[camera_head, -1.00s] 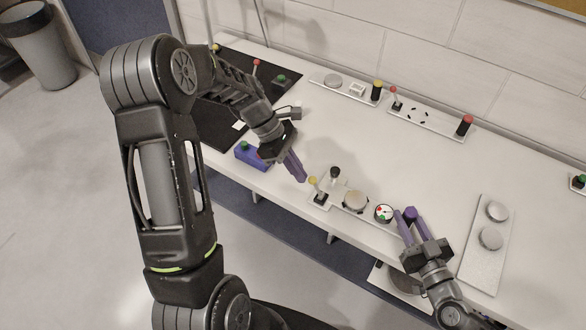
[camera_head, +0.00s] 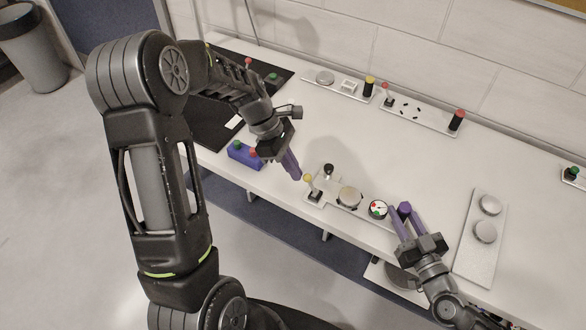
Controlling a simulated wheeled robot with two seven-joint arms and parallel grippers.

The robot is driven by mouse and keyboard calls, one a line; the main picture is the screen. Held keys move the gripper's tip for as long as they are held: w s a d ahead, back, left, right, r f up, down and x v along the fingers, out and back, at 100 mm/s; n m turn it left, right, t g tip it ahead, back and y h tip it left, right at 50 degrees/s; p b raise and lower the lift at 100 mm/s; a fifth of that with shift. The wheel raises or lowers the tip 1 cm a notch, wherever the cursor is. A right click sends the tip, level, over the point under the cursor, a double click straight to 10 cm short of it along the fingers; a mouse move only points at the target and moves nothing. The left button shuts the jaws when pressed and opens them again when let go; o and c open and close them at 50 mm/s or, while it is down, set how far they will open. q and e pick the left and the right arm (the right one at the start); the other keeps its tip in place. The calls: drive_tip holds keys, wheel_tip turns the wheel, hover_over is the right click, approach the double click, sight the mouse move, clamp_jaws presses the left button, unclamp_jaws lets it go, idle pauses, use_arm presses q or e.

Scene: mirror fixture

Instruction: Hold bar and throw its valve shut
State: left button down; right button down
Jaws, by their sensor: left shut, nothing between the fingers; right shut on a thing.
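A light bar (camera_head: 333,199) lies near the front edge of the white table. It carries a yellow-tipped lever (camera_head: 308,179) on a dark base at its left end, a black knob (camera_head: 328,170), a grey disc (camera_head: 349,197) and a round dial (camera_head: 377,209). The lever leans slightly up-left. My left gripper (camera_head: 297,176) is shut and empty, its purple fingertips just left of the lever tip; I cannot tell whether they touch. My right gripper (camera_head: 403,213) is shut on a dark purple post (camera_head: 404,208) at the bar's right end; the fingers partly hide that end.
A blue box (camera_head: 242,154) with green and red buttons sits left, below my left gripper. A plate with two grey discs (camera_head: 482,245) lies right. Strips with knobs and levers (camera_head: 420,114) line the wall. A black mat (camera_head: 205,125) covers the left end. The table's middle is clear.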

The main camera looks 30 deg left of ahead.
sight(306, 176)
use_arm(q)
drive_tip(key=d+r+y, duration=0.1)
drive_tip(key=d+y, duration=0.2)
drive_tip(key=shift+r+y, duration=0.3)
drive_tip(key=shift+r, duration=0.1)
drive_tip(key=d+y, duration=0.2)
drive_tip(key=y, duration=0.1)
drive_tip(key=d+y, duration=0.1)
drive_tip(key=shift+r, duration=0.25)
drive_tip(key=shift+a, duration=0.1)
drive_tip(key=shift+r, duration=0.15)
drive_tip(key=shift+r, duration=0.65)
